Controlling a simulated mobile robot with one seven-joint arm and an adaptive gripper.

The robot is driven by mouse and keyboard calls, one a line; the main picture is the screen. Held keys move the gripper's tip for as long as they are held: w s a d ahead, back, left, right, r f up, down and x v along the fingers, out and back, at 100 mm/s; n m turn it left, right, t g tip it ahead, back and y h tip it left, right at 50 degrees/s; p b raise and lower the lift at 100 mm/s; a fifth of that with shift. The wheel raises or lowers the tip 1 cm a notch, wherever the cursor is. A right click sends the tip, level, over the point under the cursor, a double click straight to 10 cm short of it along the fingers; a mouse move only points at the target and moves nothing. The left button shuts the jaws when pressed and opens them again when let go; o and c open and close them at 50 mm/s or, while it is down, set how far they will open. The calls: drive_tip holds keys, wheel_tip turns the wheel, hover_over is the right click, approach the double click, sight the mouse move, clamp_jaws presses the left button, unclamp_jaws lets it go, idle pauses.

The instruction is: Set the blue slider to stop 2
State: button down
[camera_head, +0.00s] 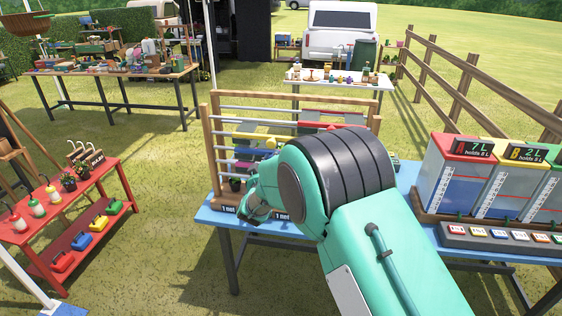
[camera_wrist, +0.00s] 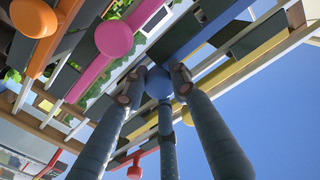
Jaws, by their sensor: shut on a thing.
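The blue slider's round knob (camera_wrist: 158,83) sits between the tips of my gripper's (camera_wrist: 156,88) three grey fingers in the wrist view. The fingers are closed around it. Its blue bar runs up and right from the knob along the rack. In the head view my gripper (camera_head: 262,202) is at the front of the wooden rack (camera_head: 216,150) and is partly hidden by my teal arm. I cannot make out the blue slider there. The stop marks cannot be read in either view.
In the wrist view, pink (camera_wrist: 113,38) and orange (camera_wrist: 33,18) sliders lie on one side, a yellow one (camera_wrist: 187,117) on the other. The rack stands on a blue table (camera_head: 215,219). Tall measuring bins (camera_head: 460,165) stand right. A red bench (camera_head: 85,205) is left.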

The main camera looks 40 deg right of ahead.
drive_tip(key=shift+w+a+r, duration=0.1)
drive_tip(key=shift+w+r, duration=0.1)
drive_tip(key=shift+r, duration=0.2)
drive_tip(key=c, duration=1.6)
unclamp_jaws()
drive_tip(key=shift+o, duration=1.2)
drive_tip(key=shift+f, duration=0.15)
drive_tip(key=shift+s, duration=0.15)
drive_tip(key=v, duration=1.2)
